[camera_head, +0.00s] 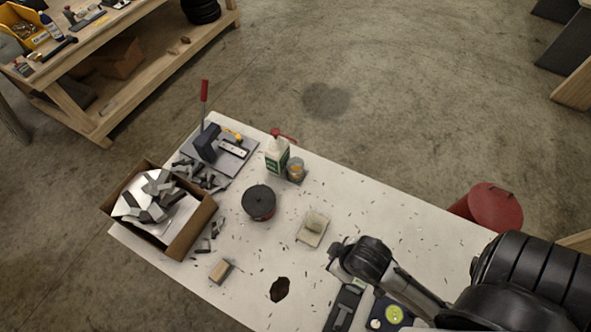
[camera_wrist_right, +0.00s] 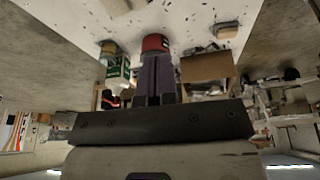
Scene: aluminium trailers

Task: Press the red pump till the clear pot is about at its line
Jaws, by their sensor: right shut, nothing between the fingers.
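The pump bottle (camera_head: 277,157) is white with a green label and stands upright near the table's far edge. Its red pump (camera_head: 284,136) is on top; in the right wrist view the bottle (camera_wrist_right: 117,71) appears upside down. The clear pot (camera_head: 296,170) stands close beside the bottle, with something amber in it; its line is too small to make out. It also shows in the right wrist view (camera_wrist_right: 109,48). My right gripper (camera_wrist_right: 157,60) is shut and empty, to the right of and nearer than the bottle, apart from it. My left gripper is out of view.
A dark tin (camera_head: 259,201) with red on its side stands left of my right gripper. A cardboard box (camera_head: 188,228) of metal offcuts and a lever tool (camera_head: 207,143) are at left.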

